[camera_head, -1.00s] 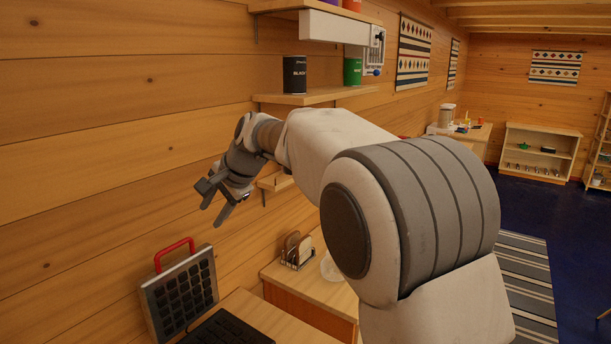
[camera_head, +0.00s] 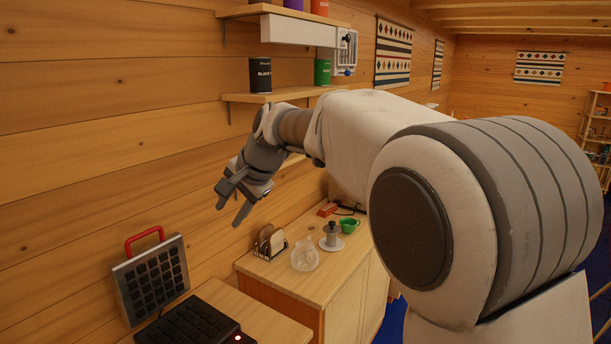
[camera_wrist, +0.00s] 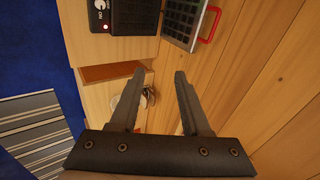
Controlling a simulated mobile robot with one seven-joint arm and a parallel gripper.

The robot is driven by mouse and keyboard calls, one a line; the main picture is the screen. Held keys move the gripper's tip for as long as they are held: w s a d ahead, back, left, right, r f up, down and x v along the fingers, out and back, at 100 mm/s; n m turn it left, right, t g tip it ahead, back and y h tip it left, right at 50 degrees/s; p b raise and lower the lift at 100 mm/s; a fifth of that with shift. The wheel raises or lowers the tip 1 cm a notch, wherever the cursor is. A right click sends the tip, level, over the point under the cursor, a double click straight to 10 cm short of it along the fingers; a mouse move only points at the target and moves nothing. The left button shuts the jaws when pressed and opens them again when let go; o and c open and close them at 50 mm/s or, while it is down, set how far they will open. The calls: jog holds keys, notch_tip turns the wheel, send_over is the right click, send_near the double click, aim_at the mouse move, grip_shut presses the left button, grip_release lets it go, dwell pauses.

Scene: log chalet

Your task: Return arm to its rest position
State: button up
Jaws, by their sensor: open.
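My gripper (camera_head: 229,208) hangs at the end of my arm, in front of the log wall and above the gap between the waffle iron and the side cabinet. In the wrist view my gripper (camera_wrist: 157,90) shows two dark fingers spread apart with nothing between them. It touches nothing that I can see. My arm is bent, with its large shoulder joint filling the right of the head view and hiding part of the room.
An open waffle iron (camera_head: 152,279) with a red handle stands at lower left. A cabinet (camera_head: 300,284) holds a toast rack (camera_head: 268,243), a glass bowl (camera_head: 305,255), a moka pot (camera_head: 332,236) and a green cup (camera_head: 349,225). Shelves (camera_head: 285,95) with cans are on the wall.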

jog(key=s+d+n+t+h+b, duration=0.1)
jog(key=s+d+n+h, duration=0.2)
jog(key=s+d, duration=1.3)
jog(key=s+d+f+n+h+b, duration=0.1)
jog(key=s+d+f+n+h, duration=0.1)
jog(key=s+d+f, duration=0.7)
jog(key=s+d+n, duration=0.1)
jog(key=s+d, duration=0.2)
jog(key=s, duration=0.1)
jog(key=shift+s+d+f+h, duration=0.25)
jog(key=shift+s+f+h, duration=0.05)
jog(key=shift+s+h, duration=0.1)
jog(key=shift+a, duration=0.1)
